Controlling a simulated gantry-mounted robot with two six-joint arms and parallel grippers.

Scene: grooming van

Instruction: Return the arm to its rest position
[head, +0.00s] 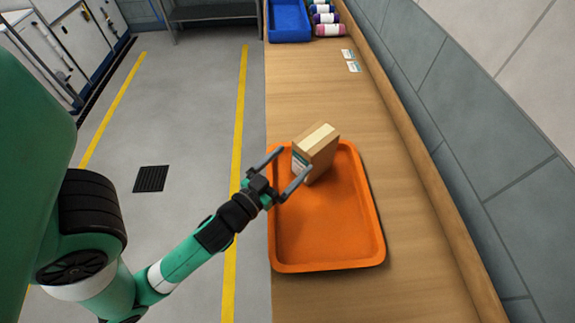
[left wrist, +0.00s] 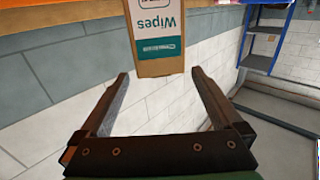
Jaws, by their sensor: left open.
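My left gripper (head: 292,166) is open and empty at the left rim of the orange tray (head: 325,235). Its two fingers point toward a cardboard box that stands in the back part of the tray. The box (head: 316,152) is brown with a pale strip on top. In the left wrist view the box (left wrist: 158,35) shows a white and teal "Wipes" label, beyond the open fingers (left wrist: 160,85) and apart from them. My right gripper is not in view.
The tray sits on a long wooden counter (head: 310,100) along a tiled wall. A blue bin (head: 288,20) and several rolled bottles or towels (head: 328,18) lie at the far end. Small cards (head: 351,60) lie near the wall. The front of the tray is empty.

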